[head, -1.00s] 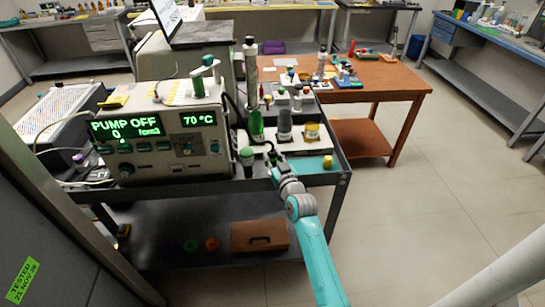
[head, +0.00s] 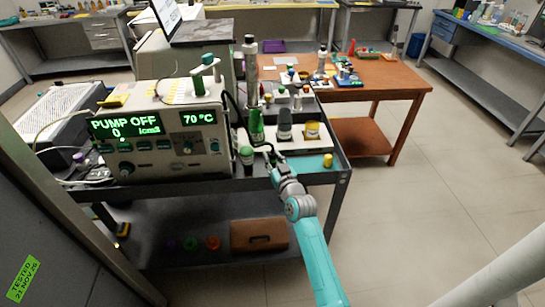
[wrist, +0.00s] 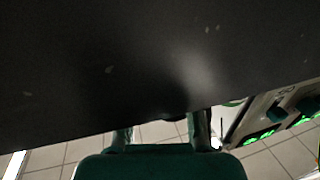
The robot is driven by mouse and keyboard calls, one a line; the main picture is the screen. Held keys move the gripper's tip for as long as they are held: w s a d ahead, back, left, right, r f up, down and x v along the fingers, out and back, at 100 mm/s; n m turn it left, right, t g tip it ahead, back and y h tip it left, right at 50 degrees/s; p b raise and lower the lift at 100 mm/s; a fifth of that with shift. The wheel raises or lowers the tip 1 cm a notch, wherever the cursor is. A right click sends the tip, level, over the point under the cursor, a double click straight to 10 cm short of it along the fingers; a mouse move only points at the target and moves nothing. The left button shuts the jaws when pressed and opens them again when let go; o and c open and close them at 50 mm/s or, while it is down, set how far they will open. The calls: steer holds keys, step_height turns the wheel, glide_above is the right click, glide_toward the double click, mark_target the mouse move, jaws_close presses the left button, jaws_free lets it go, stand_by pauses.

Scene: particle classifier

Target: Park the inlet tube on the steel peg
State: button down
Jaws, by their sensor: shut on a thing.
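My gripper (head: 272,160) is at the front edge of the dark cart top, just right of a green-capped bottle (head: 247,158) in the head view. It is shut on a thin dark curved piece that looks like the inlet tube (head: 265,148), arching toward that bottle. The tube's lower end is hidden. In the wrist view my gripper's fingers (wrist: 160,128) show at the bottom, partly hidden by a dark surface that fills most of the picture. I cannot pick out the steel peg in either view.
The pump unit (head: 155,140) reads PUMP OFF and 70 °C, left of my gripper. A white rack (head: 300,142) with green, grey and yellow bottles stands just behind. A small yellow-capped item (head: 328,160) is to the right. Open floor (head: 430,220) lies right of the cart.

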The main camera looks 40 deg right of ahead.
steer(key=shift+f, duration=0.85)
steer(key=shift+r, duration=0.2)
steer(key=shift+r, duration=0.85)
steer(key=shift+f, duration=1)
stand_by(1.0)
steer(key=c, duration=0.8)
jaws_free()
steer(key=shift+f, duration=0.1)
steer(key=shift+s+f, duration=0.1)
steer(key=shift+v, duration=5.9)
